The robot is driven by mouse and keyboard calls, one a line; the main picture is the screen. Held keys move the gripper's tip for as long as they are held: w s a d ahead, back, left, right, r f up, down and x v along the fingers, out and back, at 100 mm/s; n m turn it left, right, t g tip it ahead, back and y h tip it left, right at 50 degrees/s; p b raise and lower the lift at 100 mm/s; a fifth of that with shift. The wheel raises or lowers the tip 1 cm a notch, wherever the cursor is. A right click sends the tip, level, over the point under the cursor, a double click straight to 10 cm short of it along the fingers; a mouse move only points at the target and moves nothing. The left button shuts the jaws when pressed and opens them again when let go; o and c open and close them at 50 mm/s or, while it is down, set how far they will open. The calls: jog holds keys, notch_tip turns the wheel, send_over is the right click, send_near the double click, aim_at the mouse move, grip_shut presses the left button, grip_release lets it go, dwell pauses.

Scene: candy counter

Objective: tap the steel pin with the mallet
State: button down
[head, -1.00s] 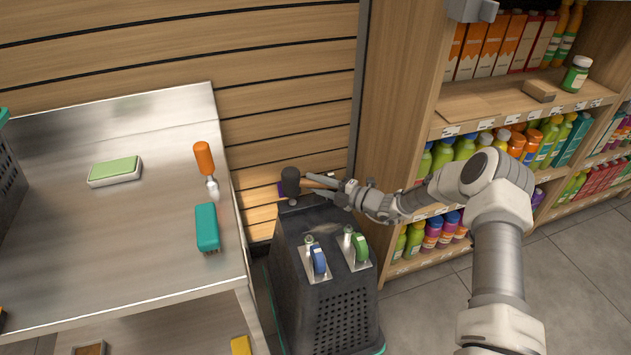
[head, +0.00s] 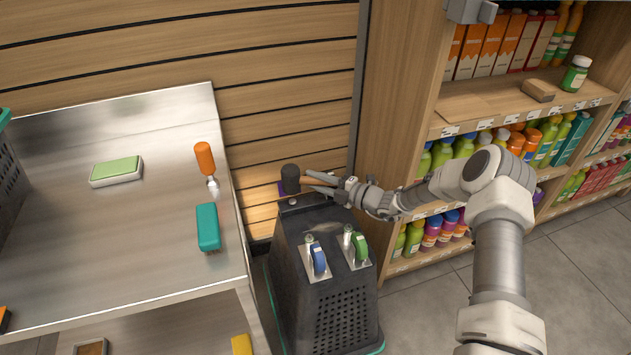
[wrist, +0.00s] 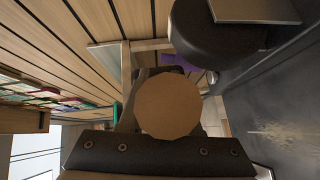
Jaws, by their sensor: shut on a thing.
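The mallet has a black cylindrical head (head: 291,179) and a wooden handle (head: 316,181). My gripper (head: 328,184) is shut on the handle and holds the mallet above the back edge of the dark stand (head: 299,225). In the wrist view the handle's round end (wrist: 168,106) faces the camera between the fingers, with the black head (wrist: 205,48) beyond it. A small grey round spot (head: 292,202) shows on the stand just below the mallet head. It may be the steel pin, but it is too small to be sure.
Blue (head: 318,259) and green (head: 360,246) handled clamps stand on the dark stand. The steel counter (head: 110,240) at left bears a green sponge (head: 117,170), a teal brush (head: 208,228) and an orange-handled tool (head: 205,160). Stocked shelves (head: 490,120) are at right, a slatted wall behind.

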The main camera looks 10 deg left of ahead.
aim_at(316, 204)
notch_tip(316, 204, up, 2)
jog(key=shift+r+p, duration=0.1)
jog(key=shift+p, duration=0.35)
dwell(0.6)
notch_tip(316, 204, down, 8)
jog(key=b, duration=0.5)
jog(key=shift+f+b, duration=0.2)
jog(key=shift+b, duration=0.2)
jog(key=shift+r+p, duration=0.5)
jog(key=shift+r, duration=0.15)
notch_tip(316, 204, up, 6)
jog(key=p, duration=0.5)
jog(key=shift+r, duration=0.15)
jog(key=shift+r+p, duration=1.55)
jog(key=shift+r, duration=0.45)
